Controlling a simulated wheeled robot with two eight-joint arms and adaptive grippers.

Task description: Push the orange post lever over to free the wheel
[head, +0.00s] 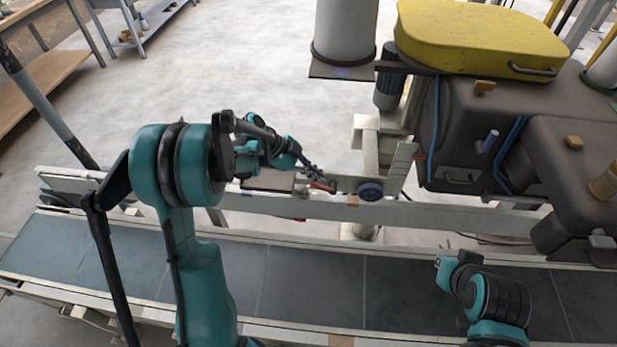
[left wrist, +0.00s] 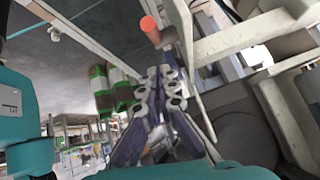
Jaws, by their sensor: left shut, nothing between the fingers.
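The orange post lever (head: 322,186) shows as a short orange-red piece at the conveyor's far rail in the head view. In the left wrist view the orange post (left wrist: 150,29) stands just beyond my fingertips, near the top middle. My left gripper (head: 312,172) is shut and empty, close beside the lever; whether it touches cannot be told. Its closed fingers also show in the left wrist view (left wrist: 160,75). A dark blue wheel (head: 371,191) sits on the rail just right of the lever. My right gripper cannot be made out; only part of my right arm shows.
The far rail (head: 430,213) runs along the dark conveyor belt (head: 310,290). A dark machine with a yellow lid (head: 470,35) stands at the right, behind the rail. A grey column (head: 345,30) rises left of it. Open floor (head: 230,70) lies behind the rail.

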